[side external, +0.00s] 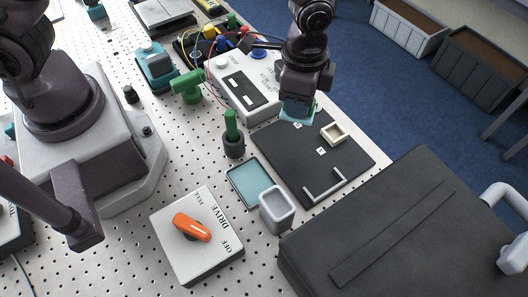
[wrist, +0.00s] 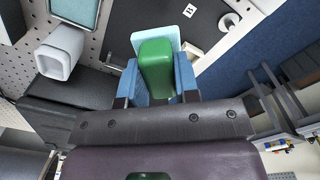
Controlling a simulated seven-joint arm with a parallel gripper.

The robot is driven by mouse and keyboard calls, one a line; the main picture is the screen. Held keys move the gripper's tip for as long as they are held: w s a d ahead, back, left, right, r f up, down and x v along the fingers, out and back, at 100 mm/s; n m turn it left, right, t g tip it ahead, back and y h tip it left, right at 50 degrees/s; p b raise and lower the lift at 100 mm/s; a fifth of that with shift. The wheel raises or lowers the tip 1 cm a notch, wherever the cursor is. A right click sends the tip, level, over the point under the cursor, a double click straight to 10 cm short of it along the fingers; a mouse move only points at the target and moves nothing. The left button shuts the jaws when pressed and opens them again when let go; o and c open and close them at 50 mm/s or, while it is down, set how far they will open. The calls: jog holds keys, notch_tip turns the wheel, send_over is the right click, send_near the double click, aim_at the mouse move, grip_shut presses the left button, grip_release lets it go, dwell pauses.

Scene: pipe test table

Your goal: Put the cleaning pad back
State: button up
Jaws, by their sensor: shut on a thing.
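My gripper (side external: 299,104) is over the far edge of the black board (side external: 284,151). In the wrist view its blue fingers (wrist: 158,78) are shut on the green grip (wrist: 156,62) of the cleaning pad. The pad's flat light-blue sheet (wrist: 144,38) shows beyond the grip, and its pale teal edge (side external: 297,116) shows under my gripper in the side view. The pad appears held above the board, but the exact gap is unclear. A shallow teal tray (side external: 230,174) lies empty left of the board; part of it shows in the wrist view (wrist: 76,10).
A grey open cup (side external: 276,216) stands beside the tray. The board carries a cream square frame (side external: 334,133) and a pale bracket (side external: 325,190). A green upright handle (side external: 231,124), a control box (side external: 243,84), an orange-knob box (side external: 197,234) and a large black case (side external: 385,230) stand around.

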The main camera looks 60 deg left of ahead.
jog(key=s+d+m, duration=0.2)
jog(key=s+d, duration=0.1)
jog(key=s, duration=0.3)
jog(key=m, duration=0.2)
send_over(252, 181)
notch_tip(252, 181, down, 4)
jog(key=shift+f, duration=2.5)
jog(key=o, duration=0.9)
jog(key=shift+f, duration=0.1)
jog(key=shift+c, duration=0.2)
notch_tip(252, 181, up, 12)
jog(key=shift+r+n, duration=0.25)
jog(key=shift+n, duration=0.05)
